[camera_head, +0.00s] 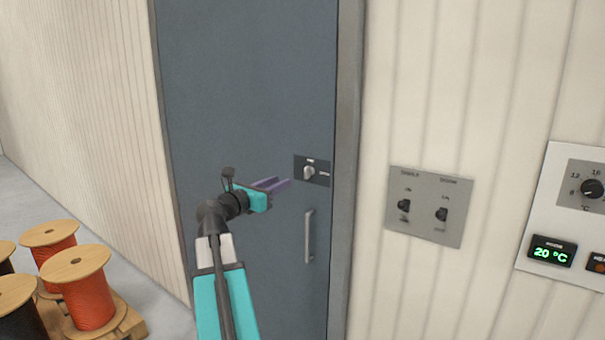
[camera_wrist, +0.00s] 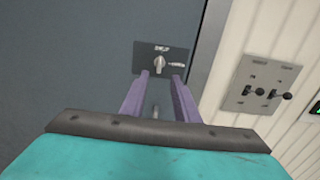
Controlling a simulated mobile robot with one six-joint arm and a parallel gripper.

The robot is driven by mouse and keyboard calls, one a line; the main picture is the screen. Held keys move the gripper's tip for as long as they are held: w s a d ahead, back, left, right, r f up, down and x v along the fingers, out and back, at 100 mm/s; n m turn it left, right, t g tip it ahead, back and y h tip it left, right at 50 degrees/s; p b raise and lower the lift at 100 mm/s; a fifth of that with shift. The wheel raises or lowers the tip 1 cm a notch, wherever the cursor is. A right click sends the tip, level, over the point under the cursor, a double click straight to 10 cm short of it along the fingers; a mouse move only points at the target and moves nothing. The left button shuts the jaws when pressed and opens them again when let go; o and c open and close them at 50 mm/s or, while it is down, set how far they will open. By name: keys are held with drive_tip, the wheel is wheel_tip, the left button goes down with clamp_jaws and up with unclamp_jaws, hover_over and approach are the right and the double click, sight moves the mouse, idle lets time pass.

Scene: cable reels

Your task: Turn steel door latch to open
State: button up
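The steel door (camera_head: 245,90) is grey-blue and looks closed in its frame. Its latch (camera_head: 309,171) is a light knob on a dark plate near the door's right edge, above a vertical pull handle (camera_head: 309,236). The latch also shows in the wrist view (camera_wrist: 160,64), just beyond my fingertips, with the knob pointing roughly up and down. My gripper (camera_head: 285,185) has two purple fingers, left of and slightly below the latch in the head view. In the wrist view the fingers (camera_wrist: 162,78) are apart with nothing between them, and do not appear to touch the latch.
A grey panel with two dark switches (camera_head: 426,207) is on the wall right of the door. Further right is a white panel with a dial and a green 20 °C display (camera_head: 552,251). Orange cable reels (camera_head: 90,302) stand on a pallet at lower left.

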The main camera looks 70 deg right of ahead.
sight(305, 171)
drive_tip(key=shift+d, duration=0.1)
drive_tip(key=shift+p+x, duration=1.8)
drive_tip(key=shift+x, duration=5.05)
